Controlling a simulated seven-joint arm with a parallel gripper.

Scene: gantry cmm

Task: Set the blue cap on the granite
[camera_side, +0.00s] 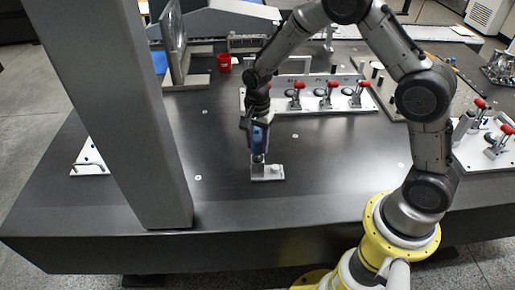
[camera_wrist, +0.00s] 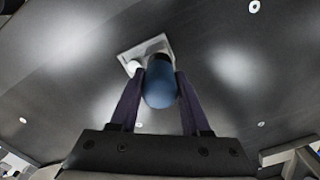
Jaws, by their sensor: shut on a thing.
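My gripper (camera_wrist: 163,78) is shut on the blue cap (camera_wrist: 160,85), a rounded blue piece held between the two dark purple fingers in the wrist view. In the side view my gripper (camera_side: 258,152) points down just over a small light metal plate (camera_side: 266,178) on the granite (camera_side: 225,180), the dark table top. In the wrist view the cap overlaps part of this plate (camera_wrist: 139,49). The fingers largely hide the cap in the side view, and I cannot tell whether it touches anything below.
A fixture plate with red-handled clamps (camera_side: 326,96) stands behind my gripper, and another clamp fixture (camera_side: 490,145) is at the right. A grey column (camera_side: 125,110) rises at the left. A red cup (camera_side: 224,62) stands at the back. The granite around the small plate is mostly bare.

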